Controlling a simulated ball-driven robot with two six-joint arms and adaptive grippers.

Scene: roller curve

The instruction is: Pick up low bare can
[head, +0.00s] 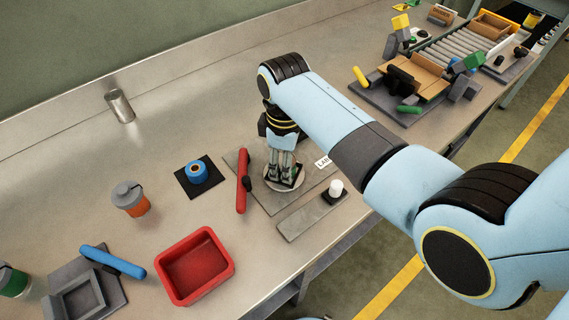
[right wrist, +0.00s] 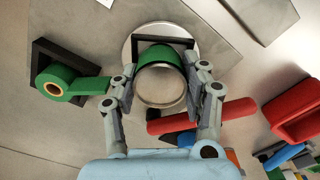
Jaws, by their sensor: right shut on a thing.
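A low metal can (right wrist: 160,88) stands upright between the fingers of my right gripper (right wrist: 163,82) in the right wrist view. Its body is bare metal, with a green band along its far side. My right gripper is shut on the can, one finger against each side. The can is over a pale round disc (right wrist: 131,52). In the head view my right gripper (head: 285,178) points down at this disc, and its fingers mostly hide the can. I cannot tell whether the can touches the disc. My left gripper is not in view.
A red bar tool (head: 242,182) lies close left of the gripper. A white cylinder (head: 336,187) stands to its right. The back middle of the bench is clear.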

